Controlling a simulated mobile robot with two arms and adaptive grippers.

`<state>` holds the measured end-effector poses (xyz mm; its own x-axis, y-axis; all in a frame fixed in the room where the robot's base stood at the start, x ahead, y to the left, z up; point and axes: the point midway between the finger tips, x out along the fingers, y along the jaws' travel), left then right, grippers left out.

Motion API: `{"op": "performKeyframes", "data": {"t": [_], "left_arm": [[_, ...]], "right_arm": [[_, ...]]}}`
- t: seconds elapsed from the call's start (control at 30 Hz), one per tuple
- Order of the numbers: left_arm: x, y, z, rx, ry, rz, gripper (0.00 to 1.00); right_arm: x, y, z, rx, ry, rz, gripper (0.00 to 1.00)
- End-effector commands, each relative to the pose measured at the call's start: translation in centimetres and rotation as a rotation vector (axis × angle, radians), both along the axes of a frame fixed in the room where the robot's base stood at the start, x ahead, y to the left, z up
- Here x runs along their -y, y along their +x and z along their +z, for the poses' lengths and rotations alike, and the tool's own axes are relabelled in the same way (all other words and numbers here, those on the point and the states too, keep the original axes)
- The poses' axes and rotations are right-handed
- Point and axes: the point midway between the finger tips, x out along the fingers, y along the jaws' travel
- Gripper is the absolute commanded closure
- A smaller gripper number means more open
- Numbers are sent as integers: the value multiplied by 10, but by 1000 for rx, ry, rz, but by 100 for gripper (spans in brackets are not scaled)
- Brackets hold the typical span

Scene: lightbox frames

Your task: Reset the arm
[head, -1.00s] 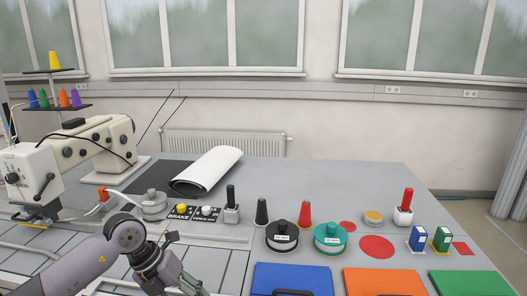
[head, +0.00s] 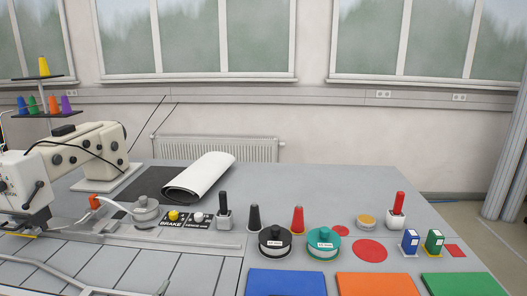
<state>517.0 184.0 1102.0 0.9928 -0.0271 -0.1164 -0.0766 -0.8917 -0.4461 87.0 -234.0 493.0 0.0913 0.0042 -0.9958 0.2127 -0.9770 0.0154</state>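Neither of my grippers shows clearly in the head view. At the bottom edge, left of centre, a small grey tip (head: 163,288) sticks up; I cannot tell whether it is part of my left arm. No arm of mine is seen holding or touching anything on the table.
The grey table (head: 330,185) carries a sewing machine (head: 85,155) at the left and a rolled white sheet (head: 205,175). Black (head: 277,242) and teal (head: 323,243) round weights, red and black handles, small boxes and coloured panels stand at the right. The back middle is clear.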

Motion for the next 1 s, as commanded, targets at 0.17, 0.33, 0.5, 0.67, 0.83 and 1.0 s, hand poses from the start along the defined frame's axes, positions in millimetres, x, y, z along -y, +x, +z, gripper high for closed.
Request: {"op": "performKeyframes", "data": {"t": [0.17, 0.33, 0.5, 0.67, 0.83, 1.0], "left_arm": [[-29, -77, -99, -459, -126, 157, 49], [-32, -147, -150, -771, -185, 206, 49], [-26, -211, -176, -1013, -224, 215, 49], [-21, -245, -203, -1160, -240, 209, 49], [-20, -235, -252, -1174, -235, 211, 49], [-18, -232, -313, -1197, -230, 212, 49]], "right_arm": [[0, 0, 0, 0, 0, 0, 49], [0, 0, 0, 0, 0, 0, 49], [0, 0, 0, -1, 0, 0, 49], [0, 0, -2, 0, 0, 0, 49], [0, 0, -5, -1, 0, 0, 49], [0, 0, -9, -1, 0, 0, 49]]}}
